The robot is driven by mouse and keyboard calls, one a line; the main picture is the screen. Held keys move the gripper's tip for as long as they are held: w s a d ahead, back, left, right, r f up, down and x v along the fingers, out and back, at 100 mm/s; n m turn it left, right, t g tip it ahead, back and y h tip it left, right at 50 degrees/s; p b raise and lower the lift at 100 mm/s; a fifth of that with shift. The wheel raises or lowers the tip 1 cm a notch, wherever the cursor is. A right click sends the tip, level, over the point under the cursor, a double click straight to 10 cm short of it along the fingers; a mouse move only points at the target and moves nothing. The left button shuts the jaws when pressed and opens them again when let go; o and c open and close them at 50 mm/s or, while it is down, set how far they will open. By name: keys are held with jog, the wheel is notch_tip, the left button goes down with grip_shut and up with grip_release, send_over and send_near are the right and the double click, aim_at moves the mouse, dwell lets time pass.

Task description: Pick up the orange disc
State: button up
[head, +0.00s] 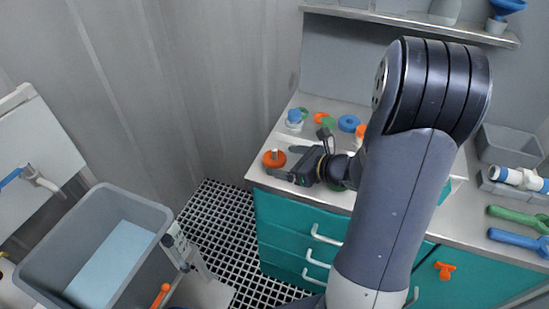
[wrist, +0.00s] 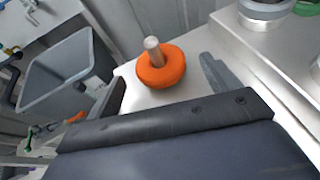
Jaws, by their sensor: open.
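The orange disc (head: 268,161) sits near the left end of the counter, with a short metal peg (head: 274,152) standing up through its middle. In the wrist view the disc (wrist: 165,77) lies flat around the peg (wrist: 153,50), just ahead of the gap between my fingers. My gripper (head: 287,163) is open and empty, low over the counter, with its fingers pointing at the disc. In the wrist view my gripper (wrist: 163,84) has one finger to each side of the disc's near side. I cannot tell whether either finger touches it.
A blue ring (head: 348,123), another orange piece (head: 321,117) and a blue-topped white vessel (head: 294,120) stand behind my gripper. A grey bin (head: 150,215) stands at the left. The counter's front edge lies close to the disc. Green and blue tools (head: 520,241) lie at the right.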

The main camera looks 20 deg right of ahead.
jog(key=shift+w+a+f, duration=0.2)
jog(key=shift+w+a, duration=0.1)
jog(key=shift+w, duration=0.05)
jog(key=c, duration=1.1)
